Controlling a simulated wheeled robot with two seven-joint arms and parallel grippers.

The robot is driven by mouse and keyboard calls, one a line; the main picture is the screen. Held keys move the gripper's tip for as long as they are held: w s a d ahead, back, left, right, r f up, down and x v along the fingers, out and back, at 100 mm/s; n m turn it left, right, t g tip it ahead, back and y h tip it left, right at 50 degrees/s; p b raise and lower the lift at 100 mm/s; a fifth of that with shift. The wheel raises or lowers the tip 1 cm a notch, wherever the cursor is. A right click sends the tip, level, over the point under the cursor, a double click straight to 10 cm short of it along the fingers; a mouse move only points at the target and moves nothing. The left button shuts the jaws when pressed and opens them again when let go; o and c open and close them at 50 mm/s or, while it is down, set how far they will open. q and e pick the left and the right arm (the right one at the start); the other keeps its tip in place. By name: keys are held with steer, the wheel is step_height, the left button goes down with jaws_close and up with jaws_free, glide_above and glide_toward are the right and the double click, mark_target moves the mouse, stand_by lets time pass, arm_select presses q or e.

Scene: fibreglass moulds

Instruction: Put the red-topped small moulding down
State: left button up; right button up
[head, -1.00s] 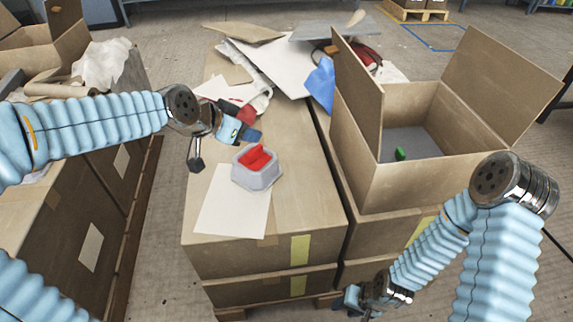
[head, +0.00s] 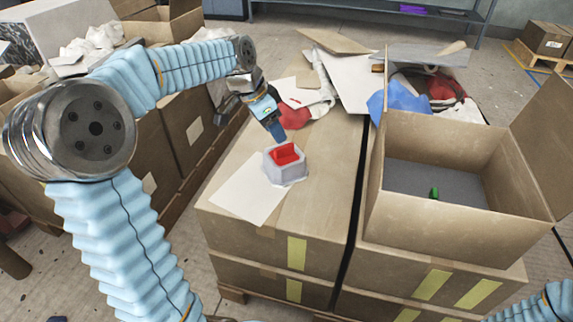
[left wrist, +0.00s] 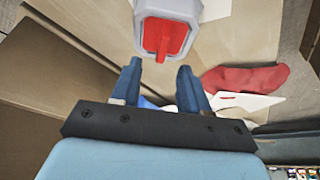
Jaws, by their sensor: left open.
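The red-topped small moulding (head: 286,177) is a grey block with a red recessed top. It stands upright on the cardboard box top (head: 325,185), at the right edge of a white sheet (head: 246,190). My left gripper (head: 250,128) is open and empty, behind and above the moulding in the head view. In the left wrist view, the moulding (left wrist: 147,36) lies just beyond the open blue fingertips (left wrist: 158,67), with nothing between the fingers. My right gripper is out of view; only part of my right arm shows at the bottom right.
An open carton (head: 440,235) with a small green item (head: 434,193) stands to the right. Cardboard sheets, red and white cloth (head: 292,112) and blue cloth (head: 388,103) lie behind the moulding. The box top in front and to its right is bare.

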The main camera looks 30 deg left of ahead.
mark_target(283, 146)
arm_select(q)
steer(key=x, duration=0.7)
steer(key=shift+w+a, duration=0.1)
steer(key=shift+a, duration=0.05)
jaws_close()
steer(key=shift+r, duration=0.1)
stand_by(1.1)
